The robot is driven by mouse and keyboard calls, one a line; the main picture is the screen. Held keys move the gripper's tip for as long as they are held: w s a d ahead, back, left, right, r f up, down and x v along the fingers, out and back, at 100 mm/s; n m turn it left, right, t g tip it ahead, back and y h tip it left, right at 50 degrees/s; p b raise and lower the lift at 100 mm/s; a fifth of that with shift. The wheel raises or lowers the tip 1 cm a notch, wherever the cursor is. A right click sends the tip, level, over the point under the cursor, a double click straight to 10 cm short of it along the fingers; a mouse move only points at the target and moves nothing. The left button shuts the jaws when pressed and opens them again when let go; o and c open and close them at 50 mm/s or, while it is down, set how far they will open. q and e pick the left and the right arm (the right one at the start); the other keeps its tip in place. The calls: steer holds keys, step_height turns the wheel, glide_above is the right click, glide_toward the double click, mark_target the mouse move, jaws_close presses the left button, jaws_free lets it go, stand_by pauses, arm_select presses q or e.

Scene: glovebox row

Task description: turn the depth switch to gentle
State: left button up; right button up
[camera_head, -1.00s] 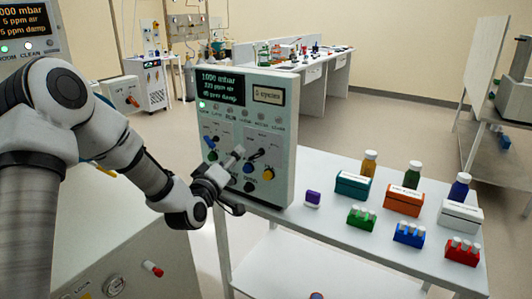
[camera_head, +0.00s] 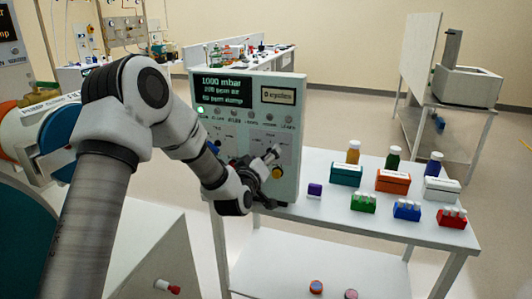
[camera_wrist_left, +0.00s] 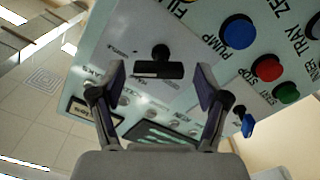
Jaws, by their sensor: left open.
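The control panel (camera_head: 245,92) stands upright on the bench, with a screen, lamps and switches on its front. My left gripper (camera_head: 272,156) is in front of the panel's lower right part and covers some controls there. In the left wrist view a black switch (camera_wrist_left: 158,69) with a bar-shaped handle lies between the two fingers of my left gripper (camera_wrist_left: 160,82). The fingers are apart, one on each side, with gaps to the handle. The handle lies across the picture; the small labels around it are too blurred to read. My right gripper is out of view.
The wrist view also shows a blue button (camera_wrist_left: 238,31), a red button (camera_wrist_left: 270,68), a green button (camera_wrist_left: 286,92) and a blue-handled switch (camera_wrist_left: 248,125).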

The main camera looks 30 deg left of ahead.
arm_select(q)
steer(key=shift+w+a, duration=0.2)
steer(key=shift+w, duration=0.15)
steer(key=shift+w+d, duration=0.2)
steer(key=shift+w, duration=0.05)
steer(key=shift+c, duration=0.4)
steer(key=shift+s, duration=0.1)
steer(key=c, duration=1.1)
steer(key=n+b, duration=0.4)
steer(key=shift+a+f, duration=0.15)
steer(key=shift+f, duration=0.05)
steer(key=shift+r+n+b, duration=0.15)
steer(key=shift+n+b, duration=1.35)
